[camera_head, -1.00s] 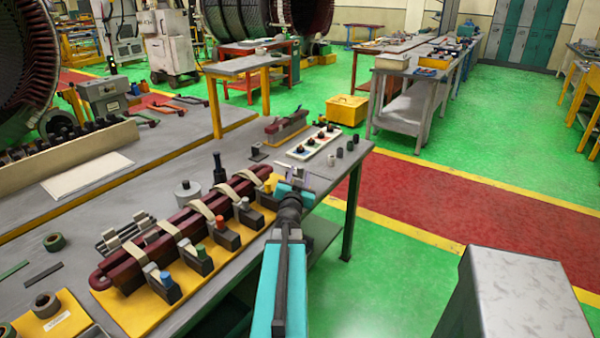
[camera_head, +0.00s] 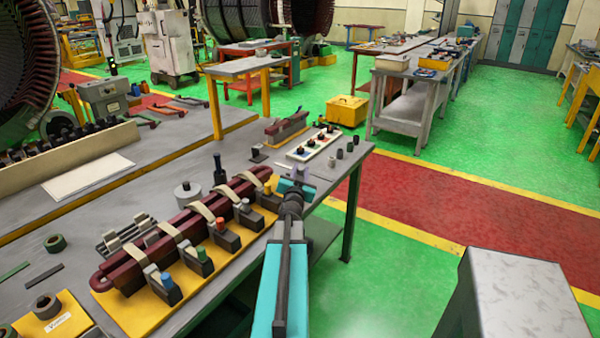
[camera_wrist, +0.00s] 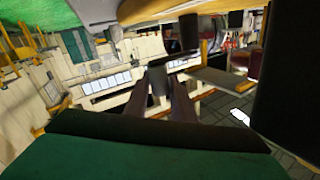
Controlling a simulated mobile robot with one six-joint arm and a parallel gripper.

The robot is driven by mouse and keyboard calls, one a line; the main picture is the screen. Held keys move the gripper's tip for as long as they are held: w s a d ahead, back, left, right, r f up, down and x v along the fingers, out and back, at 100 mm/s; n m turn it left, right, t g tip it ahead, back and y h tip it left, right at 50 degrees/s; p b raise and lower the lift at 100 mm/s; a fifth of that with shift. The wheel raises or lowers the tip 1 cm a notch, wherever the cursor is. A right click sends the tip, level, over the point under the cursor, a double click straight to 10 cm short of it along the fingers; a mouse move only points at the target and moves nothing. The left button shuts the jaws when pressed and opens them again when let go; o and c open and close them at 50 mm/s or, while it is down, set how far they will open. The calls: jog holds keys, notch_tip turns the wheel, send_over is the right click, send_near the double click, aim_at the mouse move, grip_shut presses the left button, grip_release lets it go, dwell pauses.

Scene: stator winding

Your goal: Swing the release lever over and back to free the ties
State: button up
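A long maroon coil (camera_head: 150,255) lies on a yellow base (camera_head: 130,310) on the bench, wrapped by several pale ties (camera_head: 202,210). Dark clamp blocks with blue (camera_head: 166,280), green (camera_head: 201,253), orange (camera_head: 221,224) and yellow (camera_head: 267,187) caps stand along its near side. A black upright handle (camera_head: 219,170) stands behind the coil; I cannot tell which part is the release lever. My gripper (camera_head: 297,182) is beyond the coil's right end, above the bench edge. Its fingers (camera_wrist: 172,98) show in the wrist view, but their gap and any contact are unclear.
A grey round weight (camera_head: 187,194) stands behind the coil. A pale strip with dark knobs (camera_head: 313,146) and several small dark cylinders lie toward the bench's far right. A grey cabinet (camera_head: 520,295) stands at the lower right. Green floor is open right of the bench.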

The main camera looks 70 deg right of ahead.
grip_shut()
jog(key=b, duration=0.3)
jog(key=t+b, duration=0.1)
jog(key=b, duration=0.2)
jog(key=shift+w+d+f, duration=0.15)
jog(key=shift+w+d, duration=0.1)
jog(key=shift+d, duration=0.15)
jog(key=b, duration=0.3)
jog(key=shift+w+d+n+t+b, duration=0.15)
jog(key=shift+n+t+b, duration=0.15)
jog(key=shift+n+b, duration=0.1)
jog(key=b, duration=0.8)
jog(key=shift+d+n+t+y, duration=0.15)
jog(key=shift+n+t+y, duration=0.15)
jog(key=shift+t, duration=0.1)
